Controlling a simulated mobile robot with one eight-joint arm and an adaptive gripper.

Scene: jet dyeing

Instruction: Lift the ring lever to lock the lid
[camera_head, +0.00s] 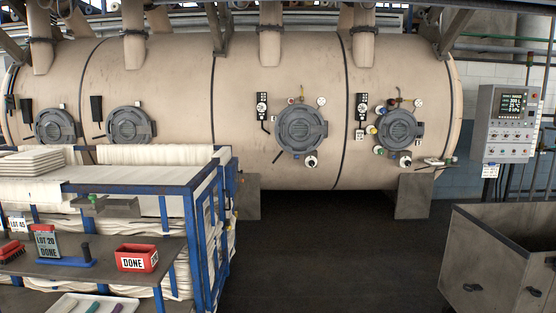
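Several round grey lids sit on the front of a large beige horizontal vessel (240,80). One lid (301,129) is right of the middle, with small gauges and knobs around it. A dark lever (279,156) slants at its lower left, and a black handle hangs below a panel (262,106) at its upper left. Another lid (400,129) with similar fittings is farther right. Two more lids (130,125) (55,127) are at the left. All lids appear closed against the vessel. I cannot tell which lever is the ring lever or whether any lid is locked. My gripper is not in view.
A blue-framed cart (206,187) with stacked white cloth and a dark shelf with a red DONE box (137,258) fill the left foreground. A metal bin (478,257) stands at right, below a control panel (508,122). Dark floor (325,250) between them is clear.

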